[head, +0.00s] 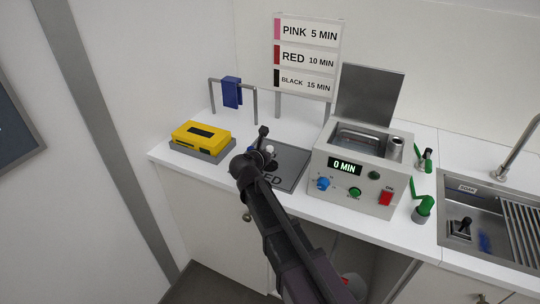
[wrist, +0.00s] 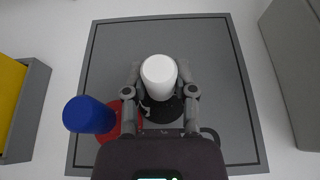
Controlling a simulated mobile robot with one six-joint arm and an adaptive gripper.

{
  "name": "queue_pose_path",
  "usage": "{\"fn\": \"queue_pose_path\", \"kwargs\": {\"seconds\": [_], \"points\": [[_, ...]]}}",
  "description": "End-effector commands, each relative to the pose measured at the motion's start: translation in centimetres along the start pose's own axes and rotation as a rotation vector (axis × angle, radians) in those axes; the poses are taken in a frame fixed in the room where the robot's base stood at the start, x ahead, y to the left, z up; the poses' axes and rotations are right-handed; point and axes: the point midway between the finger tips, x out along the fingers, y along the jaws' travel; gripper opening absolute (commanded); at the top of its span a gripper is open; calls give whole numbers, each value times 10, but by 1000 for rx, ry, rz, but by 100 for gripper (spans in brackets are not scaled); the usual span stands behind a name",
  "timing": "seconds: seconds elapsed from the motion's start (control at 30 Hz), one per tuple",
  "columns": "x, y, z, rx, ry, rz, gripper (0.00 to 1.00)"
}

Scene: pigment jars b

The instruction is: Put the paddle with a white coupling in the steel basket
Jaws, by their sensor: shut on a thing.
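The paddle with a white coupling (wrist: 158,76) stands on the grey mat in the wrist view, its white end toward the camera and a dark body below. My gripper (wrist: 160,92) is shut on it, with a finger on each side. In the head view my gripper (head: 264,154) is over the mat, and the white coupling (head: 270,149) shows small beside it. A blue coupling on a red part (wrist: 90,115) is just left of my gripper in the wrist view. The bath machine (head: 358,172) has an open lid and a steel-rimmed opening (head: 362,139); I cannot clearly make out a basket there.
The grey mat (head: 291,157) bears partly hidden lettering. A yellow case (head: 201,136) is left, a rail with a blue cloth (head: 231,92) behind. Green-handled items (head: 423,209) stand right of the machine. The sink (head: 463,207) holds dark and blue items. A sign (head: 307,58) stands behind.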

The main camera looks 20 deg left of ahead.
Motion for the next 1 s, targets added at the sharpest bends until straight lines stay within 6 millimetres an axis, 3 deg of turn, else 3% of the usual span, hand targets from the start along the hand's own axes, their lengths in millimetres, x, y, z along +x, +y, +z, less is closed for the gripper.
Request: {"fn": "queue_pose_path", "kwargs": {"seconds": [0.37, 0.4, 0.5, 1.0], "points": [[1, 0, -3, 0, 0, 1, 0], [0, 0, -2, 0, 0, 1, 47], [0, 0, -2, 0, 0, 1, 70], [-1, 1, 0, -1, 0, 1, 70]]}}
